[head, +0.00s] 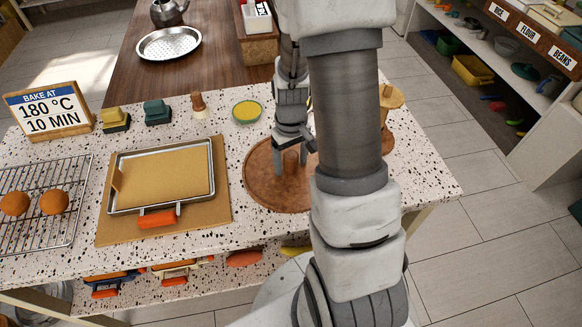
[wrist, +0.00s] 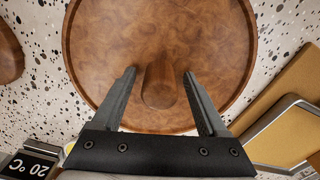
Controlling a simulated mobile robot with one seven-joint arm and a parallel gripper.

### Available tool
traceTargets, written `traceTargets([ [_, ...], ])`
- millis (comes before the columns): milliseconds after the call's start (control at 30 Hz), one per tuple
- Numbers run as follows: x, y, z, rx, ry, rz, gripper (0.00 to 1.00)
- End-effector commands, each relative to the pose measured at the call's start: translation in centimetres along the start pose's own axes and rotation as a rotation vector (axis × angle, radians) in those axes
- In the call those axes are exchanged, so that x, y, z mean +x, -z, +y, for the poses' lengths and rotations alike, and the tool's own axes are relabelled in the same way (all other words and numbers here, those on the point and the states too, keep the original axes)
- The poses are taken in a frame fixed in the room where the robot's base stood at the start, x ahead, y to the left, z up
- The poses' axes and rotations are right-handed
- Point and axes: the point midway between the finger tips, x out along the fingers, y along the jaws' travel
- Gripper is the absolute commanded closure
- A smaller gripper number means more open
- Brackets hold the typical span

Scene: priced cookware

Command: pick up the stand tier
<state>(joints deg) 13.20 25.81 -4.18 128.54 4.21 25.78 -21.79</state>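The stand tier (head: 262,190) is a round brown wooden disc lying flat on the speckled counter, partly hidden behind my arm in the head view. In the wrist view the disc (wrist: 105,45) shows with a short wooden post (wrist: 160,88) rising near its middle. My gripper (head: 290,168) points down over the disc. In the wrist view my gripper (wrist: 159,76) is open, with one finger on each side of the post. A gap shows between the post and both fingers. How far the fingertips are above the disc is hard to tell.
A tray on a board (head: 165,180) lies left of the disc. Another wooden piece (head: 391,96) stands right of my arm. A cooling rack (head: 40,225) with buns lies far left.

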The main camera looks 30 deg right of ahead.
Motion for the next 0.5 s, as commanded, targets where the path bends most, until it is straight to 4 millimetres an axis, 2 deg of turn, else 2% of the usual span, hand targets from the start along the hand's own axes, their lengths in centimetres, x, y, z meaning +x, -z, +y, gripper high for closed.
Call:
traceTargets([
  [33, -0.01, 0.00, 0.01, 0.000, 0.000, 0.000, 0.35],
  [67, -0.01, 0.00, 0.01, 0.000, 0.000, 0.000, 0.40],
  [400, -0.03, 0.01, 0.01, 0.000, 0.000, 0.000, 1.00],
  [500, -0.03, 0.01, 0.01, 0.000, 0.000, 0.000, 1.00],
])
